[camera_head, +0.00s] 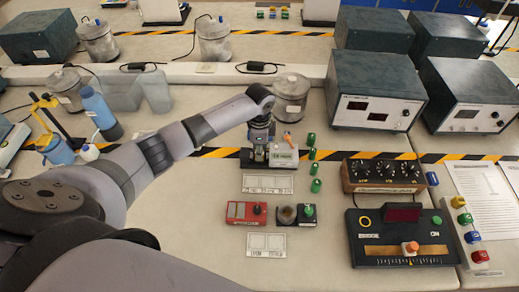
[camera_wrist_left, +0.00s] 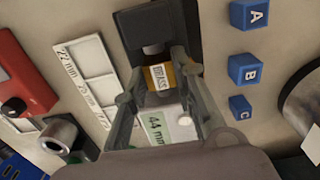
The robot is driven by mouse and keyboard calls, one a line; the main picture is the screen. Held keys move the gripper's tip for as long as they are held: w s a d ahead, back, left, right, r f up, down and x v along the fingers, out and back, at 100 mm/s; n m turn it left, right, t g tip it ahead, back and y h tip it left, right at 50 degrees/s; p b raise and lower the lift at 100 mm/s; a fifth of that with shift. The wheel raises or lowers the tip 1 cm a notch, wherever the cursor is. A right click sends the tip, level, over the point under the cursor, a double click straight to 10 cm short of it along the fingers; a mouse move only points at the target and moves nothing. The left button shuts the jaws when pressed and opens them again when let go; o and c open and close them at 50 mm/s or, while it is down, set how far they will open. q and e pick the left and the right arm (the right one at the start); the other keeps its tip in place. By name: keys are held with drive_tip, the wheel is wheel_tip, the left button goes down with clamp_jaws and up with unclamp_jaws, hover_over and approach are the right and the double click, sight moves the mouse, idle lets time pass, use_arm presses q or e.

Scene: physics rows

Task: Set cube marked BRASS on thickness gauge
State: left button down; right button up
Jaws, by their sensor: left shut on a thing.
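The cube marked BRASS (camera_wrist_left: 158,76) is brass-coloured with a white label and sits between the fingers of my left gripper (camera_wrist_left: 163,64), which is shut on it. In the head view, my left gripper (camera_head: 259,150) is low over the thickness gauge, and the cube is hidden there. The thickness gauge (camera_wrist_left: 183,18) has a black body, a grey round part beside the cube, and a light panel reading 44 mm. Its panel also shows in the head view (camera_head: 284,155). I cannot tell whether the cube touches the gauge. My right gripper is not in view.
A white plate with mm labels (camera_head: 268,184), a red box (camera_head: 246,211) and a metal cup (camera_head: 287,214) lie in front. Blue lettered blocks (camera_wrist_left: 246,70) are close to the gripper. A metal canister (camera_head: 291,92) stands behind.

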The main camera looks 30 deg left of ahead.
use_arm(q)
drive_tip(key=shift+f, duration=0.25)
drive_tip(key=c, duration=1.4)
unclamp_jaws()
drive_tip(key=shift+o, duration=0.8)
drive_tip(key=shift+o, duration=0.2)
drive_tip(key=shift+o, duration=1.3)
drive_tip(key=shift+r, duration=0.1)
wheel_tip(320, 180, up, 8)
drive_tip(key=p, duration=0.8)
